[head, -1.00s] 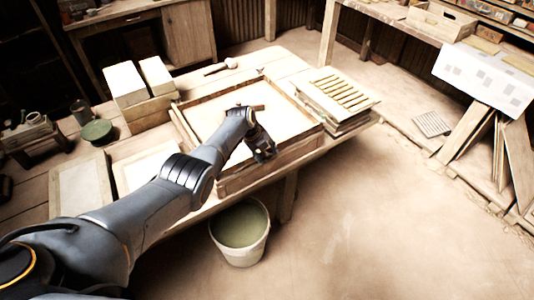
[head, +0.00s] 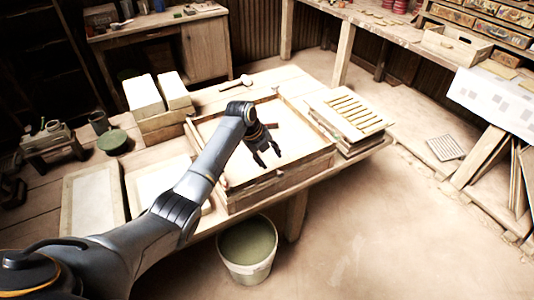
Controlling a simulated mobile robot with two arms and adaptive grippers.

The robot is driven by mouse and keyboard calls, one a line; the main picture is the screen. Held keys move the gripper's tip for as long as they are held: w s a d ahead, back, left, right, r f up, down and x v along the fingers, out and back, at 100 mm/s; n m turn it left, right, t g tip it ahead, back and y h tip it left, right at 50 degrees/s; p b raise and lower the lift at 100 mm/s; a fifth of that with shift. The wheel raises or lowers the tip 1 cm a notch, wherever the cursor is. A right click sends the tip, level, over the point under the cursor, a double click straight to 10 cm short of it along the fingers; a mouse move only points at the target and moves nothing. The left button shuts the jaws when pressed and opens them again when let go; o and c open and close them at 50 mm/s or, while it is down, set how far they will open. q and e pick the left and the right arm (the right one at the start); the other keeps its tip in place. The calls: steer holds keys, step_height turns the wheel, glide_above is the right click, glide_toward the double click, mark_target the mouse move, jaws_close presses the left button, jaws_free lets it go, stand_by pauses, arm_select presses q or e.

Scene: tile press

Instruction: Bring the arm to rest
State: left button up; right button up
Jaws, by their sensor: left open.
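My left arm comes in from the lower left of the head view and reaches over the workbench. My left gripper (head: 269,160) is open and empty, with its two dark fingers apart. It hangs above the shallow wooden tray (head: 277,177) with a pale floor, near the tray's front part. Whether the fingertips touch anything in the tray cannot be told. My right gripper is not in view.
A bucket of greenish liquid (head: 247,247) stands on the floor before the bench. A slatted rack on stacked boards (head: 349,112) lies right of the tray. Pale blocks (head: 144,95) and a green pot (head: 112,141) stand at left. Open floor lies at right.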

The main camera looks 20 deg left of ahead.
arm_select(q)
steer(key=shift+v, duration=1.05)
